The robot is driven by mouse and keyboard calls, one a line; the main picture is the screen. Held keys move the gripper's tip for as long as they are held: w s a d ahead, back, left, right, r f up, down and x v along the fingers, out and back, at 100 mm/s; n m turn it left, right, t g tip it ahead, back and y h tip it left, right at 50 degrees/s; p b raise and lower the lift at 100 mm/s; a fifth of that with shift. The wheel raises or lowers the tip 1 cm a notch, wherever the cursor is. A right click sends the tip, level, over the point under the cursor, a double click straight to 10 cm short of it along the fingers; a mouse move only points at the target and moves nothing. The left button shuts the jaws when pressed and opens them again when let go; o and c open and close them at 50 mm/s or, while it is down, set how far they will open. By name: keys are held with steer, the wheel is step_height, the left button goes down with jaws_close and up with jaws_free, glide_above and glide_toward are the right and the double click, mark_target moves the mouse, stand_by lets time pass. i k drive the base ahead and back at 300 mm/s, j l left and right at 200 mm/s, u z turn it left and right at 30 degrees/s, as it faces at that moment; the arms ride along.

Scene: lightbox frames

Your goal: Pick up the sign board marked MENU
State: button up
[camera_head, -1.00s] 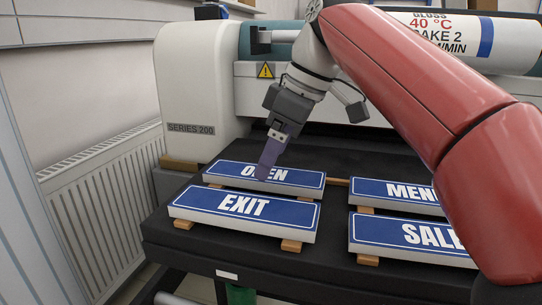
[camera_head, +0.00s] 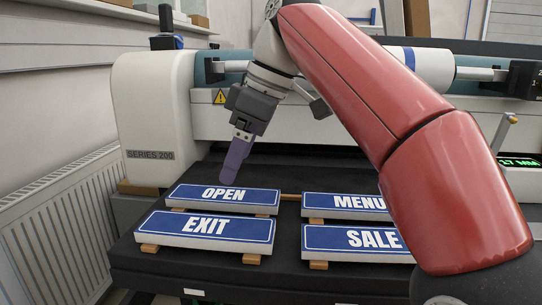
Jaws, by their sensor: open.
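The MENU sign board (camera_head: 345,203) is blue with white letters and a white edge. It lies flat in the back right place on the black table, and my arm hides its right end. My gripper (camera_head: 228,176) hangs above the OPEN board (camera_head: 222,197), left of the MENU board and apart from it. The gripper is seen from the side, with purple fingers pointing down, open and holding nothing.
The EXIT board (camera_head: 207,230) lies at front left and the SALE board (camera_head: 358,240) at front right, in front of MENU. The boards rest on small wooden blocks on the black table (camera_head: 285,262). A white machine (camera_head: 150,110) stands behind, a radiator (camera_head: 50,230) at left.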

mark_target(371, 208)
steer(key=k, duration=0.9)
